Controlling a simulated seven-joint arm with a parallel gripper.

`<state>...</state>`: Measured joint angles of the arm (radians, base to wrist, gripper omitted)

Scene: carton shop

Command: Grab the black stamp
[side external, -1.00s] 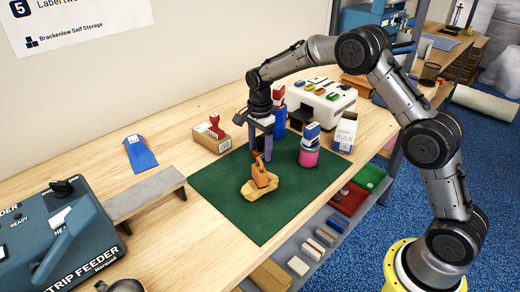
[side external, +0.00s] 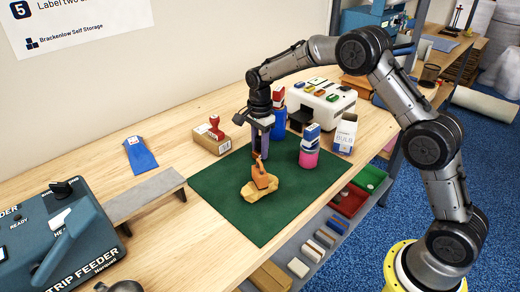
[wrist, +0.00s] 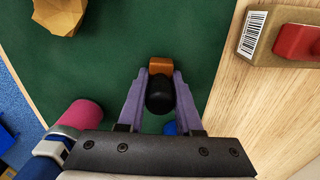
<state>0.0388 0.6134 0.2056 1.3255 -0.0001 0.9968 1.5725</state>
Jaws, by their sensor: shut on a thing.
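The black stamp (wrist: 160,96) has a rounded black handle and an orange-brown base, and it shows between the purple fingers in the wrist view. My gripper (wrist: 161,78) is shut on it, with one finger on each side of the handle. In the side external view my gripper (side external: 260,148) is low over the far part of the green mat (side external: 225,185).
A box (side external: 211,143) with a red stamp (side external: 215,125) stands left. A pink cylinder (side external: 308,158) with a blue-and-white top stands right. A blue object (side external: 280,120) stands close behind.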

